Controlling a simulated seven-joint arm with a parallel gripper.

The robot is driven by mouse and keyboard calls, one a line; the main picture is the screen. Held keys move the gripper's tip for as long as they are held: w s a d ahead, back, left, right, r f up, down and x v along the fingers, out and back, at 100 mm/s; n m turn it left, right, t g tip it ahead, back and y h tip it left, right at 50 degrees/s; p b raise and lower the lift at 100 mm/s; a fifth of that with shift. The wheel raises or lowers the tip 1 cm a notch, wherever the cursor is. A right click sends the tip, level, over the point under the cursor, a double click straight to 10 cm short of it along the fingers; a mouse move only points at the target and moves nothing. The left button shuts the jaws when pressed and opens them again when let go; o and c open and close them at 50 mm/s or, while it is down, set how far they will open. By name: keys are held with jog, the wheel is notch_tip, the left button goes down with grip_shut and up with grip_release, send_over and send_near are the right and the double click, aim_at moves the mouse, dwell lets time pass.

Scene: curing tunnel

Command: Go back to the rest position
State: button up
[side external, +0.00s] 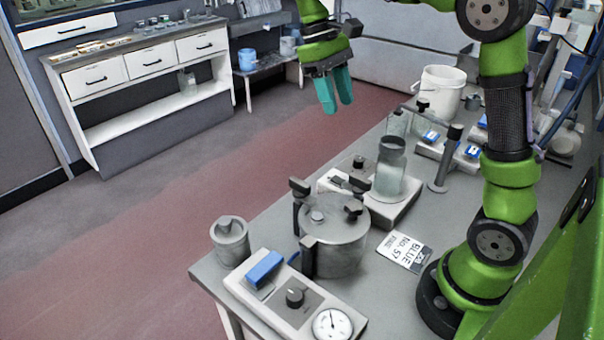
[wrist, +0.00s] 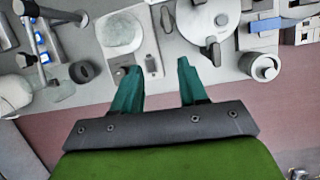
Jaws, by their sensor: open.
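My gripper (side external: 334,92) hangs high at the top middle of the side view, fingers pointing down, past the far edge of the bench and above the floor. Its two teal fingers are apart with nothing between them. In the wrist view the fingers (wrist: 158,80) are also apart and empty, and the bench lies beyond them.
The grey bench (side external: 455,205) bears a metal pot (side external: 335,245), a glass jar (side external: 388,175) on a stirrer base, a control box (side external: 290,300) with a gauge, a metal canister (side external: 230,240), a label card (side external: 404,250) and a white bucket (side external: 440,90). The floor (side external: 150,230) is clear.

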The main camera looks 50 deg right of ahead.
jog(key=s+a+f+m+t+y, duration=0.2)
jog(key=s+a+f+m+t, duration=0.1)
jog(key=s+a+t, duration=0.5)
jog(key=s+t, duration=0.3)
jog(key=shift+s+f, duration=0.15)
jog(key=shift+f, duration=0.15)
